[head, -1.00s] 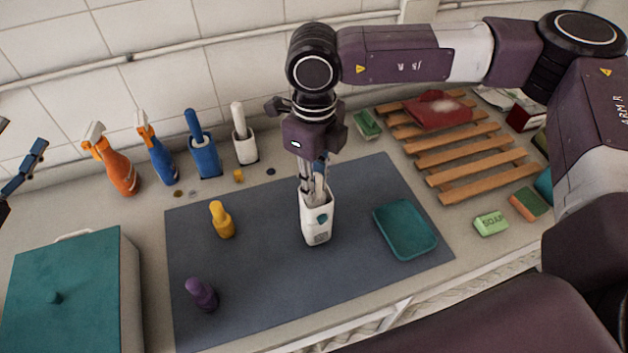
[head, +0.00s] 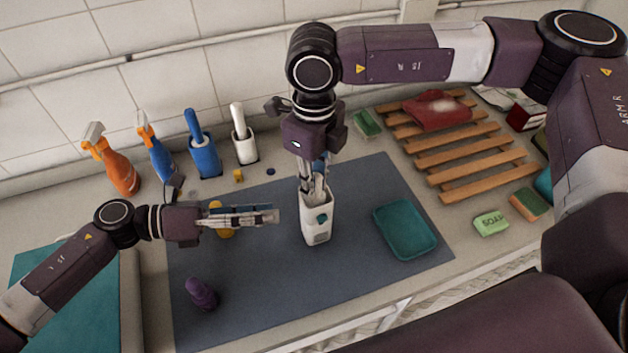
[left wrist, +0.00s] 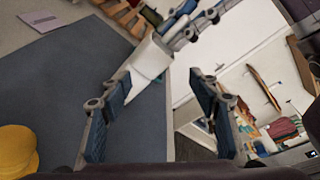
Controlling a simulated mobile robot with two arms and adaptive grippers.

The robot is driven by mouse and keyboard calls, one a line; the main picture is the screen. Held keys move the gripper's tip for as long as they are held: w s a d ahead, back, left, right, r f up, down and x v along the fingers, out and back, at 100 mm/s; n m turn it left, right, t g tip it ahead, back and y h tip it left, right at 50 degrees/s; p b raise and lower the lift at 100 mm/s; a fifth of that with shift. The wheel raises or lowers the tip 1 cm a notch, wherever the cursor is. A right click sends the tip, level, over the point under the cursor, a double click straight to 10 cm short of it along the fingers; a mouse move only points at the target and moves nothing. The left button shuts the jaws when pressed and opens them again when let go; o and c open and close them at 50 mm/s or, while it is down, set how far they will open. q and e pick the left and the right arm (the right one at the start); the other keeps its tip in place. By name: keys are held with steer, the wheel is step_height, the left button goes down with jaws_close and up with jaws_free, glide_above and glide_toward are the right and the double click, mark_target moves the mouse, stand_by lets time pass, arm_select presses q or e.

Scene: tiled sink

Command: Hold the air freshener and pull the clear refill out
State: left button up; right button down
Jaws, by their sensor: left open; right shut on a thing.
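The white air freshener (head: 317,222) with a teal button stands upright on the grey mat, right of centre. My right gripper (head: 313,190) comes down from above and is shut at its open top, on what looks like the clear refill; the fingers hide most of it. My left gripper (head: 277,216) is open and empty, level, just left of the air freshener and apart from it. In the left wrist view the white air freshener (left wrist: 151,58) shows ahead, between and beyond the open fingers of my left gripper (left wrist: 160,82).
A teal tray (head: 405,230) lies right of the air freshener. Spray bottles (head: 118,174) and brushes line the wall. A wooden rack (head: 467,160) is back right.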

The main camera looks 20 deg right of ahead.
mark_target(304, 231)
arm_select(q)
step_height(304, 231, down, 9)
steer(key=m, duration=0.3)
steer(key=m+t+y, duration=0.1)
steer(key=m, duration=0.3)
steer(key=shift+w+d+r+m, duration=0.15)
steer(key=shift+r+m, duration=0.05)
steer(key=shift+m, duration=0.1)
arm_select(e)
steer(key=shift+a, duration=0.1)
arm_select(q)
steer(key=shift+d+f+m, duration=0.1)
steer(key=shift+f+m, duration=0.2)
steer(key=shift+f, duration=0.1)
steer(key=shift+x, duration=4.9)
steer(key=shift+w+f, duration=0.2)
steer(key=shift+c, duration=0.2)
steer(key=c, duration=0.7)
steer(key=o, duration=1.2)
steer(key=shift+c, duration=0.5)
steer(key=c, duration=1.4)
